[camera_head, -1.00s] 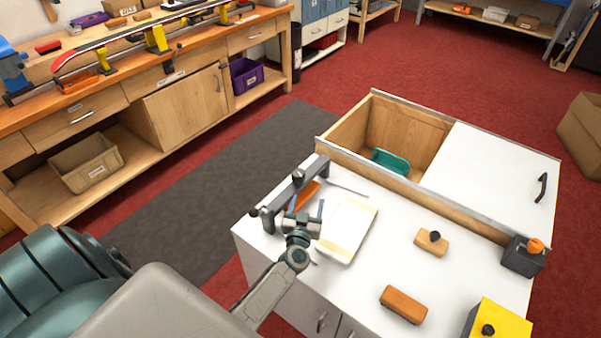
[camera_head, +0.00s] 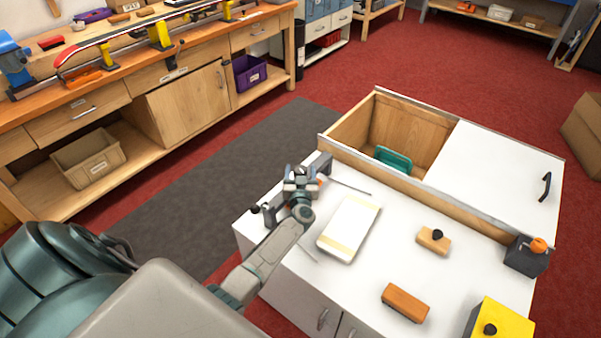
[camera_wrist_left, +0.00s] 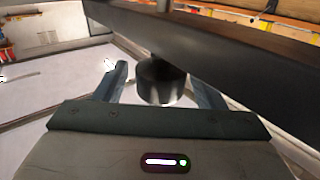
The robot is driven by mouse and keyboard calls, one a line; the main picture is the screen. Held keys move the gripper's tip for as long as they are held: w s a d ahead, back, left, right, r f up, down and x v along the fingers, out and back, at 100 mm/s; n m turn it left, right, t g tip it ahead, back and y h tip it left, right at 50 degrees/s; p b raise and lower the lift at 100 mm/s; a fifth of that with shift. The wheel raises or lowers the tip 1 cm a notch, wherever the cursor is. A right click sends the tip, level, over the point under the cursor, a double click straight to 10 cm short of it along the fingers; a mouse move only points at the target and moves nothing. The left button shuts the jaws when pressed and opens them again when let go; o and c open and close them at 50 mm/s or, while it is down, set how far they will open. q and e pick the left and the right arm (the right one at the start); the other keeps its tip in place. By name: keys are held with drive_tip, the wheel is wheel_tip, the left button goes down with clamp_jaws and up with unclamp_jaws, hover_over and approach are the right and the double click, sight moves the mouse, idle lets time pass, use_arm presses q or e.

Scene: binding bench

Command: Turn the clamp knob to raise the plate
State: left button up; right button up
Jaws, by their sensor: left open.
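The dark clamp (camera_head: 323,162) stands at the left end of the white cabinet top. My left arm and gripper cover its middle in the head view. My left gripper (camera_head: 301,174) is at the clamp's crossbar. In the left wrist view, a dark cylindrical knob (camera_wrist_left: 160,82) sits between the two spread fingers of that gripper (camera_wrist_left: 162,88). A gap shows on the left of the knob; contact on the right is unclear. The heavy dark bar (camera_wrist_left: 225,55) runs diagonally just beyond the knob. I cannot make out the clamp's plate. My right gripper is not in view.
A cream-and-white block (camera_head: 350,228) lies right of the clamp. A wooden block with a black knob (camera_head: 433,240), an orange-brown block (camera_head: 405,303), a yellow block (camera_head: 503,319) and a dark box (camera_head: 525,255) stand farther right. An open compartment (camera_head: 405,130) lies behind.

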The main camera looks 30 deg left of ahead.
use_arm(q)
drive_tip(key=shift+w+a, duration=0.1)
drive_tip(key=shift+w, duration=0.05)
drive_tip(key=shift+c, duration=0.4)
drive_tip(key=c, duration=0.9)
drive_tip(key=shift+y, duration=0.3)
